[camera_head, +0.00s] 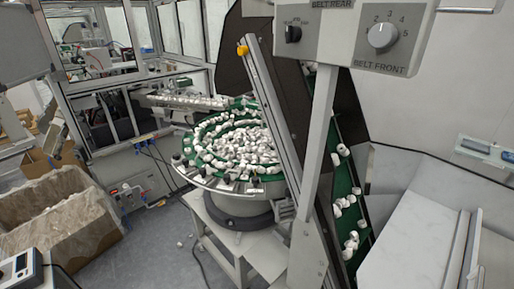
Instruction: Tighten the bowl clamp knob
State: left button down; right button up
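The round bowl (262,187) stands in the middle of the view, with green tracks full of white caps (240,145). Its metal rim carries several small fittings. A small dark piece (176,158) sits at the left of the rim. I cannot tell for sure which fitting is the bowl clamp knob, or whether it is loose or tight. Below the rim is a dark round base (236,222) on a white stand (262,254). Neither of my grippers is in view.
A control box (345,48) with a black switch and a grey dial hangs in front at the top. A post and a sloping green belt (343,185) with caps stand right of the bowl. A lined carton (68,232) is at left. Grey floor (155,250) is mostly clear between.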

aim_at(176, 156)
jog(key=i+j+u, duration=0.1)
jog(key=u, duration=0.35)
jog(key=i+u, duration=0.2)
jog(key=u, duration=0.25)
jog(key=i+u, duration=0.15)
jog(key=u, duration=0.3)
